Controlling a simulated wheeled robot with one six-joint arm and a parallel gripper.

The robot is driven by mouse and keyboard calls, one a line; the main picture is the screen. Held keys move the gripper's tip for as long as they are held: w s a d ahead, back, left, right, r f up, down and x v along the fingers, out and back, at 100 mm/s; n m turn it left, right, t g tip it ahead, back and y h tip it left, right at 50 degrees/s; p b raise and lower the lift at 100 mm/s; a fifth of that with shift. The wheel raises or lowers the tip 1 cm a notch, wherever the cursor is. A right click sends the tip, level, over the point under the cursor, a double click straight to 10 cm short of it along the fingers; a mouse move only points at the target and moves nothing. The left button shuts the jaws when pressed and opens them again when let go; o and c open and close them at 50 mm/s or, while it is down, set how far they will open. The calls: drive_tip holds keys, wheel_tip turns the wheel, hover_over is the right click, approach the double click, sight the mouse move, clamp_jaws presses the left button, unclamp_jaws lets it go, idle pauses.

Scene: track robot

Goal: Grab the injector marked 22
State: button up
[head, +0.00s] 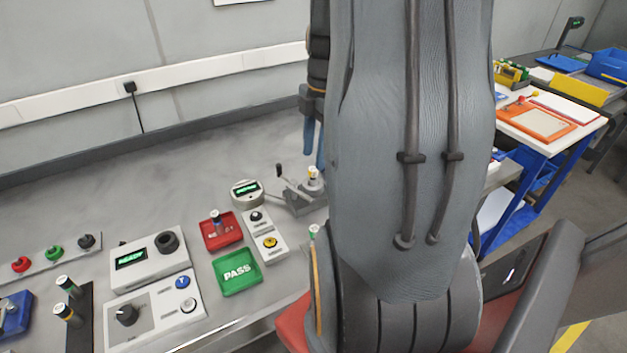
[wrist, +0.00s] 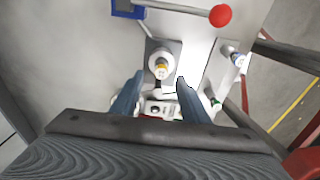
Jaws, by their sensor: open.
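My gripper (wrist: 159,80) is open, its two blue fingers apart with nothing between their tips. In the head view the blue fingers (head: 314,145) hang down beside my arm, above a grey clamp fixture (head: 303,203). An injector with a white top and yellow band (head: 313,174) stands in that fixture; it also shows in the wrist view (wrist: 161,65), just beyond the fingertips. No number 22 is readable on any injector.
A lever with a red ball (wrist: 220,15) lies past the fixture. A green PASS tray (head: 237,271), a button box (head: 264,238) and a round display (head: 246,191) stand nearby. My arm hides much of the bench's right side. The bench's back left is clear.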

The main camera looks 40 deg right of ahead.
sight(313, 169)
drive_tip(key=shift+a+f+p, duration=0.2)
drive_tip(key=shift+f+p, duration=0.3)
drive_tip(key=shift+f, duration=1.1)
drive_tip(key=shift+a+f+p, duration=0.15)
drive_tip(key=shift+f+p, duration=0.3)
drive_tip(key=shift+f, duration=1.1)
clamp_jaws()
